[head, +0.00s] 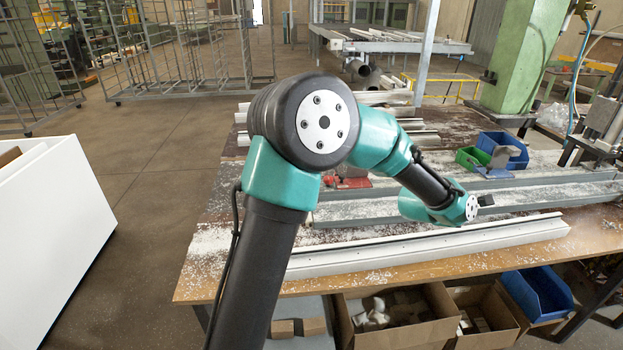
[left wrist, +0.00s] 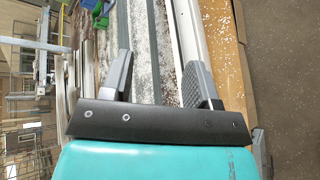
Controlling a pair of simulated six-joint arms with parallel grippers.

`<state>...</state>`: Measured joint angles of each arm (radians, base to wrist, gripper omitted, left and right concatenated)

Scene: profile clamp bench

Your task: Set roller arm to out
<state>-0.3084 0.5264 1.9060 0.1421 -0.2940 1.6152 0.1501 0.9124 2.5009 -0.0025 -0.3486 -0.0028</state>
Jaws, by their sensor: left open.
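My left arm reaches across the bench in the head view, and only a small dark part of its left gripper (head: 485,200) shows past the wrist. In the left wrist view the left gripper (left wrist: 158,80) is open, with nothing between its two fingers. Beyond the fingers are grey rails and a long white profile (left wrist: 187,35). In the head view this white profile (head: 430,250) lies along the bench's front edge, below the gripper. I cannot make out a roller arm for certain. A grey bench machine (head: 602,115) stands at the far right. My right gripper is not in view.
The wooden bench (head: 590,240) is strewn with white chips. A blue bin (head: 503,150) and a green bin (head: 468,158) stand behind the rails. A red tool (head: 347,183) lies near the arm. A green column (head: 525,55) rises at the back right. Cardboard boxes (head: 405,335) sit below the front edge.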

